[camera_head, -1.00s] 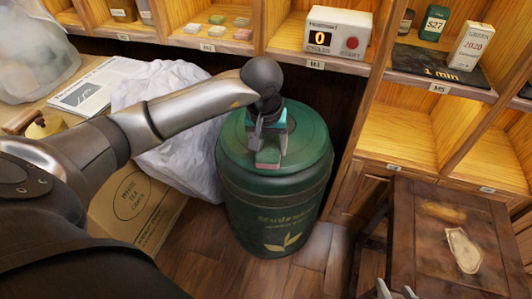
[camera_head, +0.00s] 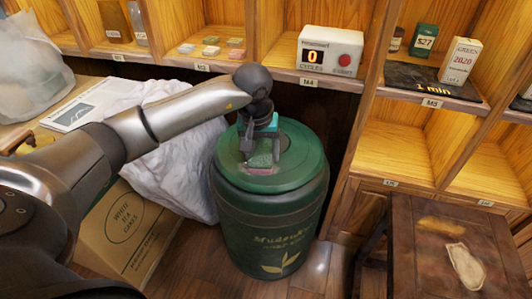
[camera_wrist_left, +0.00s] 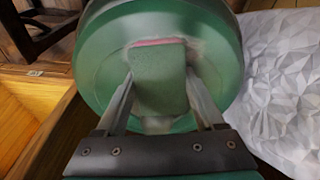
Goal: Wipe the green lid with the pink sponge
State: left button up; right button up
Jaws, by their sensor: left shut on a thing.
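The green lid (camera_head: 300,160) tops a dark green barrel in the middle of the head view. My left gripper (camera_head: 262,152) reaches down over it, shut on the sponge. The sponge (camera_wrist_left: 158,75) shows a green upper side between the two fingers in the left wrist view. Its pink layer (camera_wrist_left: 158,42) shows as a thin edge facing the lid. The sponge appears to lie on the lid, though its contact face is hidden. A pale, dusty-looking patch surrounds it on the lid (camera_wrist_left: 215,45). My right gripper is not in view.
Shelves with a timer box (camera_head: 328,57) stand behind the barrel (camera_head: 268,225). A crumpled white sheet (camera_head: 180,150) and a cardboard box (camera_head: 128,228) lie left of it. A wooden stool (camera_head: 420,245) stands to the right.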

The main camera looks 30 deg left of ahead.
aim_at(256, 165)
pick_arm(q)
jog(key=shift+s+d+f+p, duration=0.1)
jog(key=shift+s+f, duration=0.05)
jog(key=shift+s, duration=0.45)
jog(key=shift+s+d+f+p, duration=0.15)
jog(key=shift+s, duration=0.5)
jog(key=shift+s+d+f+p, duration=0.1)
jog(key=shift+s+f, duration=0.05)
jog(key=shift+s, duration=0.45)
jog(key=shift+s+d+f, duration=0.1)
jog(key=shift+s+d, duration=0.1)
jog(key=shift+s, duration=0.45)
jog(key=shift+s+d+f, duration=0.1)
jog(key=shift+s+d, duration=0.05)
jog(key=shift+s, duration=0.45)
jog(key=shift+s+a, duration=0.15)
jog(key=shift+a, duration=0.65)
jog(key=shift+w+a+r+b, duration=0.15)
jog(key=shift+w+b, duration=0.05)
jog(key=shift+w, duration=0.55)
jog(key=shift+w+a+r+b, duration=0.15)
jog(key=shift+w+a+b, duration=0.05)
jog(key=shift+w, duration=0.55)
jog(key=shift+w+a+r+b, duration=0.15)
jog(key=shift+w+b, duration=0.05)
jog(key=shift+w, duration=0.55)
jog(key=shift+w+a+r, duration=0.15)
jog(key=shift+w+a, duration=0.05)
jog(key=shift+w, duration=0.6)
